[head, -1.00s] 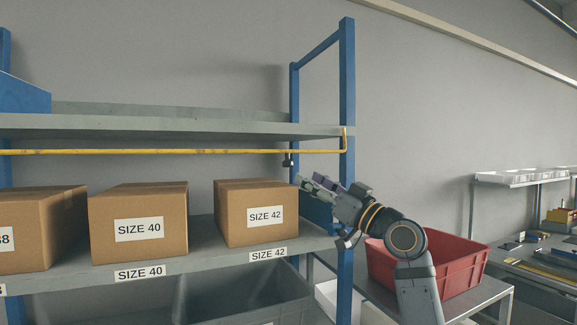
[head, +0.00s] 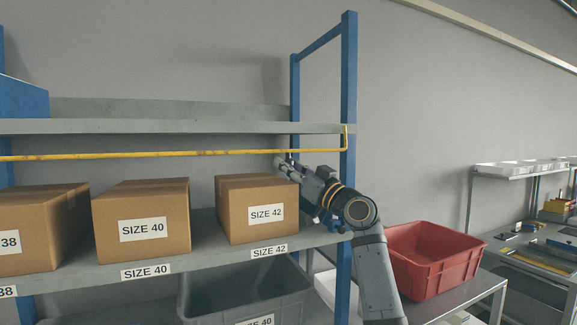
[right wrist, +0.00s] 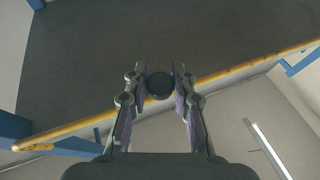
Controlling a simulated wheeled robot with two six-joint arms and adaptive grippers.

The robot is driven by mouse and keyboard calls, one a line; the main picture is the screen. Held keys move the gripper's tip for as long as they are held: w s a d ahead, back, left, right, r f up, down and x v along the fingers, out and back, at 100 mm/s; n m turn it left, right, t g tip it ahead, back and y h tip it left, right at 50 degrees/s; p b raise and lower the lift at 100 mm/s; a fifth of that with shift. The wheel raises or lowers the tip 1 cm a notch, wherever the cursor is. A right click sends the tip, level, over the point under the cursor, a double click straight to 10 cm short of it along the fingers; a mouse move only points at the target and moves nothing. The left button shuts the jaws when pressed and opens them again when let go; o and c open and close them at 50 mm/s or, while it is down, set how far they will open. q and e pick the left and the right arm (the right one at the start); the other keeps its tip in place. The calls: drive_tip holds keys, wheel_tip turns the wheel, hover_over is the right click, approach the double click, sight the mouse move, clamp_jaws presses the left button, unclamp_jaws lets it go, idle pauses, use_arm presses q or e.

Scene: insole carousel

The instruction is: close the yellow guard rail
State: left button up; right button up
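The yellow guard rail (head: 200,153) runs level across the front of the rack, just below the upper shelf. Its right end bends up at the blue post. In the right wrist view the rail (right wrist: 75,127) crosses slantwise behind my fingers. A dark round knob (right wrist: 158,86) shows between the fingertips. My right gripper (head: 279,161) is just under the rail near its right end, above the SIZE 42 box. In the right wrist view the right gripper (right wrist: 158,73) has its fingers apart, one on each side of the knob; firm contact is not visible. My left gripper is out of view.
Cartons SIZE 42 (head: 257,208), SIZE 40 (head: 141,220) and a 38 box (head: 35,230) stand on the lower shelf (head: 205,245). The blue post (head: 348,80) is close to my right arm. A red crate (head: 436,258) sits on a table at right.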

clamp_jaws()
drive_tip(key=s+d+r+m+g+h+p, duration=0.1)
drive_tip(key=s+r+m+g+h+p, duration=0.1)
drive_tip(key=p, duration=0.8)
drive_tip(key=shift+s+d+r+m+g+h, duration=0.45)
drive_tip(key=shift+s+g+h, duration=0.75)
drive_tip(key=shift+s+g, duration=0.4)
drive_tip(key=shift+s+f, duration=0.1)
